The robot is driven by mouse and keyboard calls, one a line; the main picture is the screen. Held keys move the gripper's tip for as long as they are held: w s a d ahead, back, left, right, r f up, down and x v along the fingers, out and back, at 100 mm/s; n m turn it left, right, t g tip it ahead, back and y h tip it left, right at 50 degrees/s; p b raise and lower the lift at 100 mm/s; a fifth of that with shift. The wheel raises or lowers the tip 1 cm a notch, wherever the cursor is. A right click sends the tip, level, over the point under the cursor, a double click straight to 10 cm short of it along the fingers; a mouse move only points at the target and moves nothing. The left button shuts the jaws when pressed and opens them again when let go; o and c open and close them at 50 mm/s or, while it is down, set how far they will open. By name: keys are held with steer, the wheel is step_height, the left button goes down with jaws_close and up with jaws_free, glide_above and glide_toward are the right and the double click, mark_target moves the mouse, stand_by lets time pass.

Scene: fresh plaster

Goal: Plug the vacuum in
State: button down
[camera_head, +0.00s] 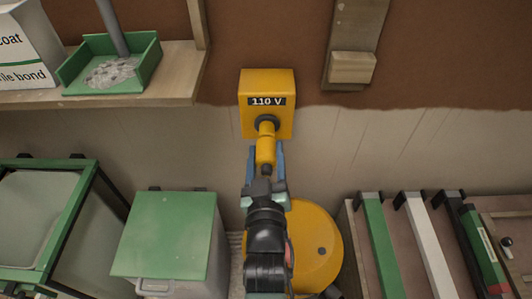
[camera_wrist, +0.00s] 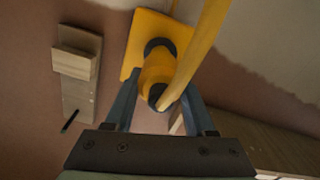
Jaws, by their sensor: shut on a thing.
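A yellow plug (camera_head: 265,152) is held between the blue fingers of my gripper (camera_head: 266,166). Its front end meets the dark round socket of the yellow 110 V box (camera_head: 286,122) on the wall. I cannot tell how deep it sits. In the wrist view the plug (camera_wrist: 157,72) lines up with the dark ring on the box (camera_wrist: 150,24), and a yellow cable (camera_wrist: 206,45) runs up past it. The fingers (camera_wrist: 158,98) stand on both sides of the plug. The round yellow vacuum (camera_head: 316,244) is on the floor, partly hidden behind my arm.
A wooden shelf (camera_head: 185,78) at the upper left bears a green tray (camera_head: 148,68) and a bag (camera_head: 25,50). A green-topped bin (camera_head: 166,235) stands at lower left. Green and white levels (camera_head: 428,240) lie at the right. A wooden block (camera_head: 352,67) is on the wall.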

mark_target(266, 137)
steer(key=shift+w+b, duration=0.75)
steer(key=shift+w, duration=1.65)
steer(key=shift+r, duration=0.1)
steer(key=c, duration=0.6)
jaws_free()
steer(key=o, duration=0.4)
steer(key=shift+w, duration=0.15)
steer(key=shift+c, duration=0.2)
steer(key=s+p, duration=0.1)
steer(key=s, duration=1.2)
steer(key=shift+s+p, duration=0.1)
steer(key=shift+p, duration=0.25)
